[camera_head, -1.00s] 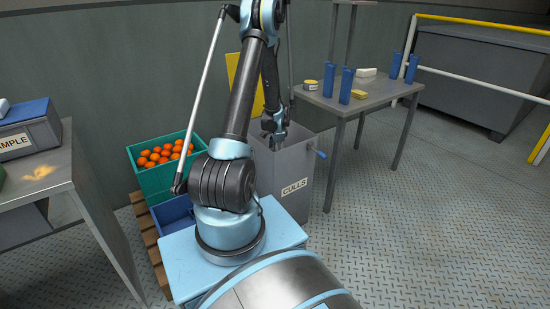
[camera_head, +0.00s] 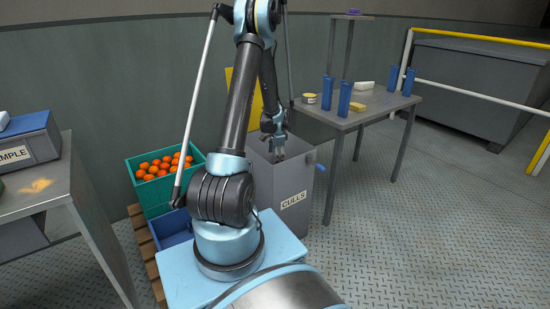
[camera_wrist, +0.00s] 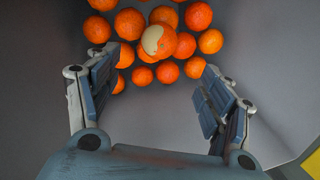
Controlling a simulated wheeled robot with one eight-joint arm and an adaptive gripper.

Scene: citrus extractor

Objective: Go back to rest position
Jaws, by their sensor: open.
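My gripper (camera_head: 279,153) points down at the mouth of the grey CULLS bin (camera_head: 292,184). In the wrist view my gripper (camera_wrist: 150,88) is open, its two fingers wide apart with nothing between them. Below it, several oranges (camera_wrist: 128,24) lie at the bottom of the bin, between its grey walls (camera_wrist: 262,60). One orange (camera_wrist: 160,40) has a pale patch on it and lies on top of the others.
A teal crate of oranges (camera_head: 185,191) stands left of the bin, with a blue crate (camera_head: 172,229) in front. A bench (camera_head: 72,190) stands at left. Open floor (camera_head: 430,220) lies to the right.

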